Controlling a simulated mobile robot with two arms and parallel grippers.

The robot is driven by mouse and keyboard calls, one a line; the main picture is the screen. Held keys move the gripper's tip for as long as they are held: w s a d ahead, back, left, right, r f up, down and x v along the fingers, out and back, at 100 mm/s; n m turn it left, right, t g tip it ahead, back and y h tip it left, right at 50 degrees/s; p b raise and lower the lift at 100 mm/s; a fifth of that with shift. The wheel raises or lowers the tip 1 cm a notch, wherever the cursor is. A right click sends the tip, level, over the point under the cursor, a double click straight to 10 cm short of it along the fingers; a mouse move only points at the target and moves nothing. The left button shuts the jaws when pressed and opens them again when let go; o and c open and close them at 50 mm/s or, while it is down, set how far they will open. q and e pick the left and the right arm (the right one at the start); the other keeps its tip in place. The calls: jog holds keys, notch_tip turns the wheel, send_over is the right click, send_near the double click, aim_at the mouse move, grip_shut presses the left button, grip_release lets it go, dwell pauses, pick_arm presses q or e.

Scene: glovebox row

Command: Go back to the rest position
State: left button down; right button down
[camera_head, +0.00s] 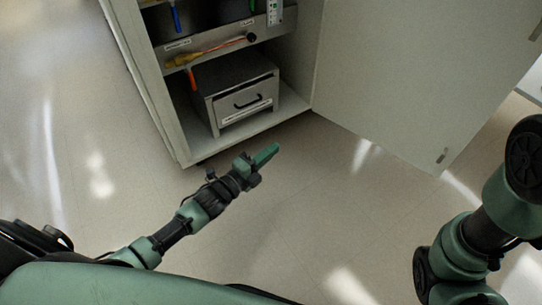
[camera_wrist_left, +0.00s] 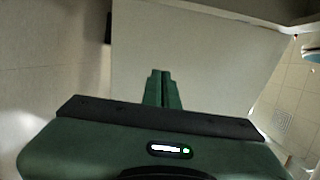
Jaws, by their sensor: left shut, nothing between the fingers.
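My left gripper (camera_head: 265,156) is in the middle of the head view, in front of the open cabinet (camera_head: 180,130) and above the floor. Its green fingers are shut together with nothing between them. The closed fingers also show in the left wrist view (camera_wrist_left: 162,88), against a pale panel. My right arm (camera_head: 480,225) stands at the right edge of the head view, and its gripper is out of the picture.
The cabinet door (camera_head: 415,75) stands wide open to the right. A grey drawer box (camera_head: 240,95) sits on the cabinet's bottom shelf, below a yellow-handled tool (camera_head: 185,60). The tiled floor (camera_head: 300,210) around my gripper is clear.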

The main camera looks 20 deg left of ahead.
pick_arm(q)
jog(key=s, duration=0.1)
jog(key=s+d+p, duration=0.1)
jog(key=s, duration=0.1)
jog(key=shift+s+d, duration=0.1)
